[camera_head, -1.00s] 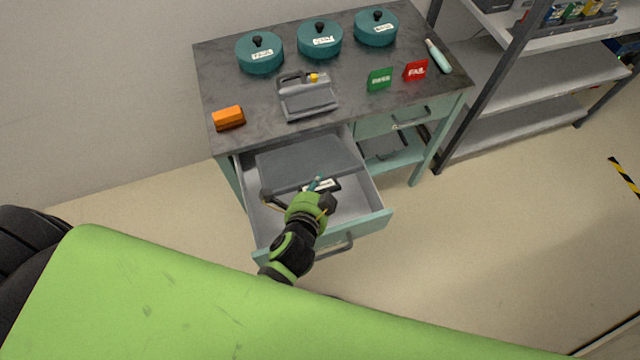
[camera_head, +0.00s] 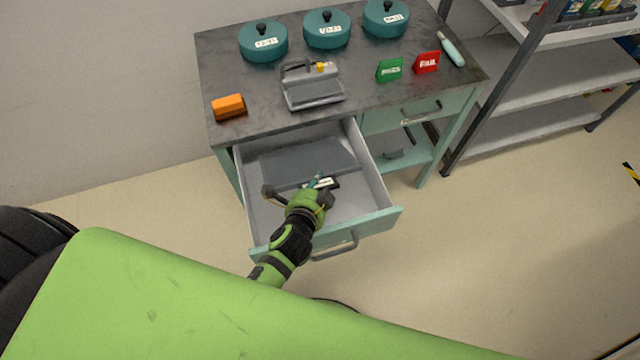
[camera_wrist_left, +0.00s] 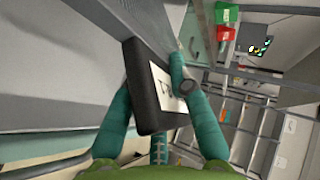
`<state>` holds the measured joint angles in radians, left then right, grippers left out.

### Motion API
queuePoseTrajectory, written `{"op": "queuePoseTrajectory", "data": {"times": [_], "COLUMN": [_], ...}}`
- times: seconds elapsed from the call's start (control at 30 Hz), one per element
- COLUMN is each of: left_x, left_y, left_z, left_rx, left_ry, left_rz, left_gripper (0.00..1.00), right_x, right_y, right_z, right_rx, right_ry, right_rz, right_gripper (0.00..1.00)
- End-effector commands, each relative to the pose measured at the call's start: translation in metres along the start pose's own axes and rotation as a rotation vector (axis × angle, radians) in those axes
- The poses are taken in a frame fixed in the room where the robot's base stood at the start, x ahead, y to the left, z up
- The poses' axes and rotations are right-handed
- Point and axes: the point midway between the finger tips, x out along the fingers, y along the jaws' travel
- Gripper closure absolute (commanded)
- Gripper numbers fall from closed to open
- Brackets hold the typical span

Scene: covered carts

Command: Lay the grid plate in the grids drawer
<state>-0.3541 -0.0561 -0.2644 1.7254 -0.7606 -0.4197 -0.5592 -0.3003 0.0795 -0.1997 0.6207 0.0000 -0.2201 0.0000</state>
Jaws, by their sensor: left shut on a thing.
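The grid plate (camera_head: 300,160) is a flat dark grey slab with a black block bearing a white label at its front edge. It is inside the open grids drawer (camera_head: 378,226), toward the back; I cannot tell whether it touches the floor. My left gripper (camera_head: 320,184) reaches in over the drawer front and is shut on the labelled block. In the left wrist view, the teal fingers (camera_wrist_left: 153,105) stand either side of this black block (camera_wrist_left: 150,85). The fingers hide part of the block. My right gripper is not in view.
The cart top (camera_head: 365,110) carries several teal lidded pots, a grey device (camera_head: 312,88), an orange block (camera_head: 229,106), green (camera_head: 390,69) and red (camera_head: 427,62) signs and a pale teal tool (camera_head: 452,50). A shelf rack (camera_head: 530,90) stands right. The drawer's front part is bare.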

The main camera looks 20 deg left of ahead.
Motion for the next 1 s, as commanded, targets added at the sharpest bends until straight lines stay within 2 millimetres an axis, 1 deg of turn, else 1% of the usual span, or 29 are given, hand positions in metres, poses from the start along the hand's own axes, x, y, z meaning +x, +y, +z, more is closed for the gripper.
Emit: {"op": "queuePoseTrajectory", "data": {"times": [0.03, 0.1, 0.6, 0.8, 1.0], "left_x": [0.006, 0.012, 0.054, 0.066, 0.070], "left_y": [0.000, 0.001, 0.008, 0.010, 0.009], "left_z": [0.002, 0.005, 0.028, 0.034, 0.037], "left_rx": [0.003, 0.003, 0.004, 0.003, 0.002], "left_ry": [0.002, 0.002, 0.003, 0.003, 0.003], "left_rz": [-0.007, -0.006, -0.006, -0.006, -0.006], "left_gripper": [1.00, 1.00, 1.00, 1.00, 1.00], "right_x": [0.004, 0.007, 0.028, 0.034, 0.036], "right_y": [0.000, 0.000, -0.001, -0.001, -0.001], "right_z": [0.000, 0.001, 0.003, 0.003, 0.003], "right_rx": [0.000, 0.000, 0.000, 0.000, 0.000], "right_ry": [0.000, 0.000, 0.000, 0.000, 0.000], "right_rz": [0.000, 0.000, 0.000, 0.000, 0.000], "right_gripper": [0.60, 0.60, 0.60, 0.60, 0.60]}}
